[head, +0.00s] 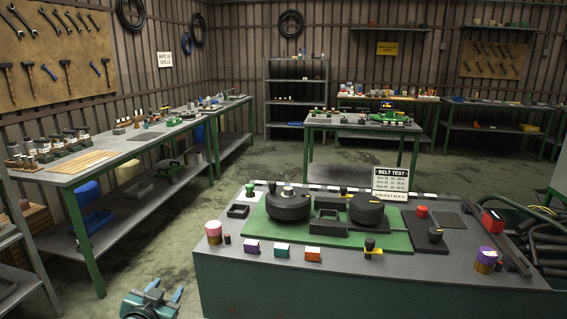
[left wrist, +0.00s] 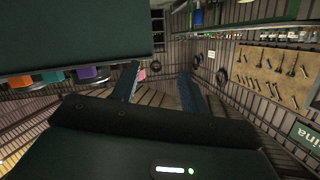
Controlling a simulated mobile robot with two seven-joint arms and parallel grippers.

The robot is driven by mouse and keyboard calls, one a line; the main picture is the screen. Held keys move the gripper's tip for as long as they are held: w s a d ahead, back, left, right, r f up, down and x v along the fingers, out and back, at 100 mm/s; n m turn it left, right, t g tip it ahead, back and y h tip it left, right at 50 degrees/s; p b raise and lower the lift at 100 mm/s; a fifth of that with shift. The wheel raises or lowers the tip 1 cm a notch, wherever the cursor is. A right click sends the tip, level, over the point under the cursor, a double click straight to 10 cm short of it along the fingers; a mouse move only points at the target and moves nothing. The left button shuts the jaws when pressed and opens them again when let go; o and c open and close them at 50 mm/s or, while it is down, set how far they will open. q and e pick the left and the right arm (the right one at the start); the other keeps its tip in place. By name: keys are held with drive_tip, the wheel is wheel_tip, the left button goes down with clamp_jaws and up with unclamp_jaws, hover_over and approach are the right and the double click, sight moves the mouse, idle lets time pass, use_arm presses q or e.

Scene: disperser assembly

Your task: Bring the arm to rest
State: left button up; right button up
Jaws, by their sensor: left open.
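My left gripper (head: 165,289) shows at the bottom of the head view, in front of the left end of the near bench (head: 221,283) and apart from it. Its two blue fingers are spread. In the left wrist view my left gripper (left wrist: 158,88) is open, with nothing between the fingers. Most of the left arm is outside the head view. My right gripper is in neither view.
The near bench holds a green mat (head: 290,234) with black round parts, small coloured boxes and a belt test sign (head: 391,180). A long table (head: 140,138) stands on the left. Open floor (head: 165,240) lies between them. Dark hoses (head: 545,240) fill the right edge.

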use_arm(q)
drive_tip(key=s+d+f+g+h, duration=0.1)
drive_tip(key=s+d+f, duration=0.3)
drive_tip(key=s, duration=0.3)
drive_tip(key=s+d+f+g+h, duration=0.1)
drive_tip(key=s+d+f, duration=0.3)
drive_tip(key=s+f, duration=0.2)
drive_tip(key=shift+s+f+g, duration=0.15)
drive_tip(key=shift+s+g, duration=0.15)
drive_tip(key=shift+s, duration=0.95)
drive_tip(key=s+d, duration=0.2)
drive_tip(key=s, duration=0.3)
drive_tip(key=s+d+f+g, duration=0.1)
drive_tip(key=s, duration=0.4)
drive_tip(key=s+d+f+g+h, duration=0.1)
drive_tip(key=s+d, duration=0.1)
drive_tip(key=s, duration=0.3)
drive_tip(key=shift+d+f+n, duration=0.2)
drive_tip(key=shift+d+n, duration=0.1)
drive_tip(key=shift+n, duration=0.1)
drive_tip(key=shift+c, duration=0.4)
